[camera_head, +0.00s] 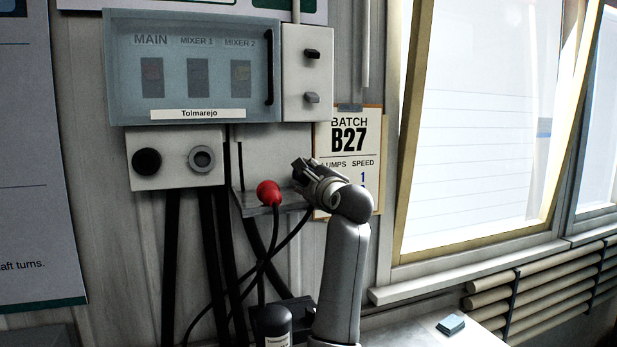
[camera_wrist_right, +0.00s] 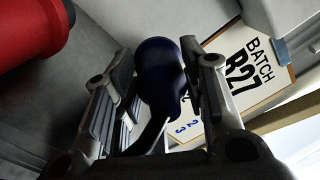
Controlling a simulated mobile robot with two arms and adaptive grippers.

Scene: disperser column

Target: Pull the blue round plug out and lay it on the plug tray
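The blue round plug (camera_wrist_right: 163,68) is dark blue, with its cord running toward the camera. It sits between the fingers of my right gripper (camera_wrist_right: 165,85) and fills nearly all the gap, so the gripper looks shut on it. In the head view my right gripper (camera_head: 306,175) is in front of the right end of the grey plug tray (camera_head: 246,210); the blue plug is hidden there. I cannot tell whether the plug touches the tray. A red plug (camera_head: 268,192) is at the tray, left of the gripper; it also shows in the wrist view (camera_wrist_right: 30,30). My left gripper is not in view.
A socket box left of the tray has a black round fitting (camera_head: 147,161) and a grey ring socket (camera_head: 202,158). A glazed switch cabinet (camera_head: 195,65) is above. A batch card (camera_head: 350,135) hangs behind my right arm. Cables hang below the tray. A window is at right.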

